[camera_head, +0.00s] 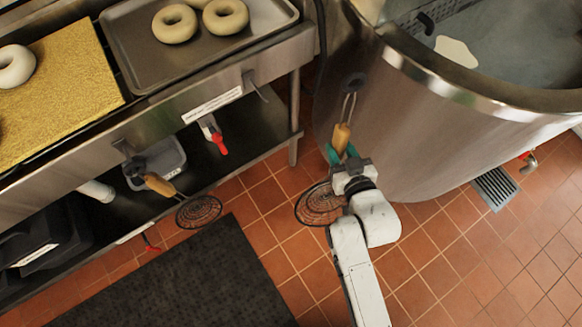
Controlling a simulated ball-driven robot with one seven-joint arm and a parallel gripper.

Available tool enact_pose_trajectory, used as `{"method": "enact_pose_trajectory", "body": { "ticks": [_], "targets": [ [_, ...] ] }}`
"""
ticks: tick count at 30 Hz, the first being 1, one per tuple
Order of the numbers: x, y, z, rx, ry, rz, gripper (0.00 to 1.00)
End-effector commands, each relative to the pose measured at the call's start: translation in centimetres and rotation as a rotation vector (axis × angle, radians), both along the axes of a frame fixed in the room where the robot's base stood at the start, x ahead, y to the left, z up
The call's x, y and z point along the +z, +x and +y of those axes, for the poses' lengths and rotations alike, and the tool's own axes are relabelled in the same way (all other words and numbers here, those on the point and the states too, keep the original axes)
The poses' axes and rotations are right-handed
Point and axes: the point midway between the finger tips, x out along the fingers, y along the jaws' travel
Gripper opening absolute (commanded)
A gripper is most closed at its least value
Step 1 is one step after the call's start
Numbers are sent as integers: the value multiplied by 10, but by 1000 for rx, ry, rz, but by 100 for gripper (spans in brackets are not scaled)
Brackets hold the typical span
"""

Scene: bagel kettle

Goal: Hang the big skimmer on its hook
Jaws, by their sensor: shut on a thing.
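A skimmer with a wooden handle (341,138) and a round dark wire basket (318,204) is in my gripper (343,158); I take it to be the big skimmer. My gripper is shut around the lower handle, by the kettle wall. The handle points up the picture, ending in a wire loop (349,106) near a dark round piece (354,83). I cannot tell whether they touch. A grey hook (254,86) projects from the steel table's front rail, right of a white label (212,105). Which hook belongs to the big skimmer is unclear.
A second skimmer (199,212) is at the table's front left, below a bracket (123,148). A red-handled tool (217,142) is at the rail. The large steel kettle (440,125) fills the upper right. Tiled floor (440,265) is clear beside a dark mat (190,285).

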Motion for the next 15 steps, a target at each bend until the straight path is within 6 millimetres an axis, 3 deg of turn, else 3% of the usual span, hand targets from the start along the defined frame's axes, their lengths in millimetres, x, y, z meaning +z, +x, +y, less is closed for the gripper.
{"method": "enact_pose_trajectory", "body": {
  "ticks": [1,15],
  "targets": [
    [-18,2,10,29,3,-12,0],
    [-91,1,90,245,33,-75,0]
  ]
}}
